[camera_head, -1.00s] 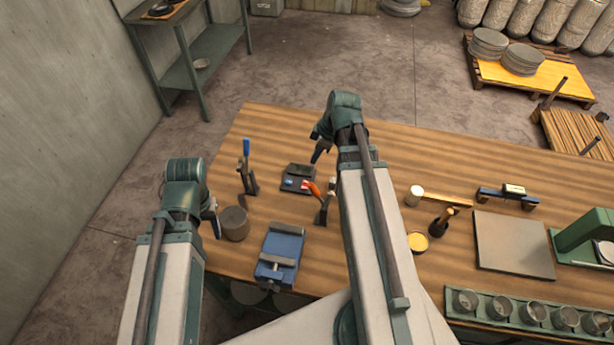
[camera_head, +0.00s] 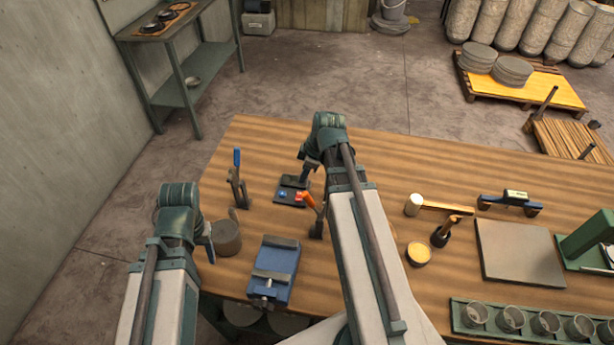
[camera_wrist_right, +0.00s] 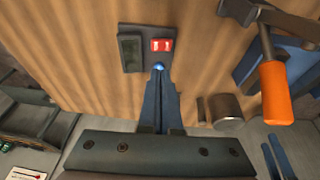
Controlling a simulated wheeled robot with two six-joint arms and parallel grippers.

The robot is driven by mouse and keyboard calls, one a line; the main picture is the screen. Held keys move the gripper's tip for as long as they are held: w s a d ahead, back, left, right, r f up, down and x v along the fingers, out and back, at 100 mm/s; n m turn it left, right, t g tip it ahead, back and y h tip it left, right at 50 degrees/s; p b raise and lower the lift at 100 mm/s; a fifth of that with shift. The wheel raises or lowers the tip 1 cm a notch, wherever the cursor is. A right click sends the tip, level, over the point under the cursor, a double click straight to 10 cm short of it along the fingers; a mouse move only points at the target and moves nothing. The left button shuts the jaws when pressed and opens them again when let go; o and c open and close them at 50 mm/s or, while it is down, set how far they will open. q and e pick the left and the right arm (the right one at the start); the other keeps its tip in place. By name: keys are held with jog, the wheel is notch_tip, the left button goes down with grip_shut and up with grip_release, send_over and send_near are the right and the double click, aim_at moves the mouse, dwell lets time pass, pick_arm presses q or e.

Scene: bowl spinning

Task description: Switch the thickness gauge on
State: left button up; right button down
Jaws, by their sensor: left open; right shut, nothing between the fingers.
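The thickness gauge seems to be the small dark flat device (camera_head: 280,199) on the table, with a red switch and a blue button. The right wrist view shows its plate (camera_wrist_right: 133,63), a dark window (camera_wrist_right: 131,48), the red switch (camera_wrist_right: 162,45) and the blue button (camera_wrist_right: 158,66). My right gripper (camera_head: 304,178) is shut and empty over the device. In the wrist view its fingertips (camera_wrist_right: 159,72) appear at the blue button; I cannot tell whether they touch. My left gripper (camera_head: 210,244) is open and empty, beside a grey cylinder (camera_head: 227,239).
An orange-handled clamp (camera_head: 317,225) stands close to the right of the device. A blue-handled clamp (camera_head: 236,180) is to its left, and a blue vise (camera_head: 275,270) is in front. A mallet (camera_head: 440,207) and a yellow-filled cup (camera_head: 418,254) lie further right.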

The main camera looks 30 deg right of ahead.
aim_at(298, 194)
pick_arm(q)
notch_tip(298, 194, down, 8)
jog(key=b, duration=0.7)
pick_arm(e)
jog(key=x, duration=0.5)
jog(key=d+x, duration=0.1)
jog(key=x, duration=0.2)
jog(key=shift+s+d+f, duration=0.1)
jog(key=shift+f, duration=0.1)
